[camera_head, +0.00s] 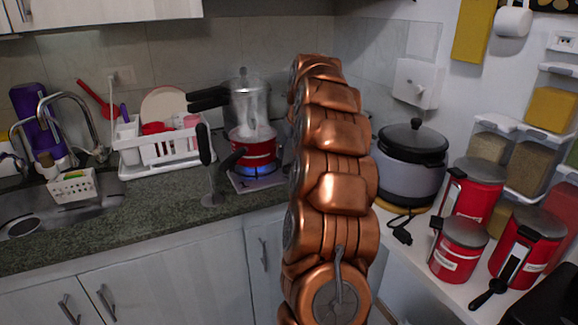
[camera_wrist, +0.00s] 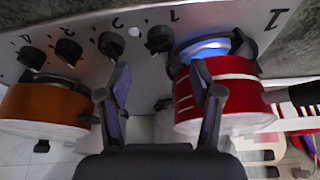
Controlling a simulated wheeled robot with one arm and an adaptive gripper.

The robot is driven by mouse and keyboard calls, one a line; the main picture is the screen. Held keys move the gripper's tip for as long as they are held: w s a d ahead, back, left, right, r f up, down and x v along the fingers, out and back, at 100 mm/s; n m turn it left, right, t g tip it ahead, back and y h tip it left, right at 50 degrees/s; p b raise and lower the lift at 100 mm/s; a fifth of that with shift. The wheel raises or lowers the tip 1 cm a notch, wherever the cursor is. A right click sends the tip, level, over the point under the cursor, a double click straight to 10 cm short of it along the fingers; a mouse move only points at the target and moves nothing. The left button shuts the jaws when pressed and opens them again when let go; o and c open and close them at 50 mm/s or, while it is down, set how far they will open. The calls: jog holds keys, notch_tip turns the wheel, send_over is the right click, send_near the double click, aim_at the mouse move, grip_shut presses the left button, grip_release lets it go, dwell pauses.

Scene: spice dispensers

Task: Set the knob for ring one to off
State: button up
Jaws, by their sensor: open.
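In the wrist view, a row of black knobs runs along the light stove panel (camera_wrist: 130,20). The knob marked 1 (camera_wrist: 160,38) is at the right end of the row, beside the ring-one burner with a blue flame (camera_wrist: 205,47). My gripper (camera_wrist: 160,68) is open and empty. Its two fingers straddle the line to knob one, which shows between and beyond the tips, with no visible contact. In the head view, the flame (camera_head: 258,171) burns under a red pot (camera_head: 255,152). My copper arm hides my gripper and the knobs there.
The red pot (camera_wrist: 222,95) is close to the right finger, and an orange pot (camera_wrist: 45,108) is left of the left finger. A silver pot (camera_head: 250,104) and a white dish rack (camera_head: 165,150) stand on the counter. A rice cooker (camera_head: 408,180) is at right.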

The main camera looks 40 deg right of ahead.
aim_at(290, 165)
jog(key=x, duration=0.7)
jog(key=shift+p, duration=0.35)
jog(key=shift+c, duration=0.2)
jog(key=c, duration=1.1)
jog(key=n+y, duration=0.1)
jog(key=n, duration=0.1)
jog(key=n+y, duration=0.1)
jog(key=n, duration=0.2)
jog(key=shift+d+b, duration=0.2)
jog(key=shift+b, duration=0.15)
jog(key=shift+d+r+n+y+p, duration=0.1)
jog(key=shift+n+y+p, duration=0.25)
jog(key=shift+n, duration=0.8)
jog(key=shift+d+n+y+p, duration=0.15)
jog(key=shift+n+y, duration=0.3)
jog(key=shift+n, duration=0.7)
jog(key=shift+a+n, duration=0.15)
jog(key=shift+n, duration=0.15)
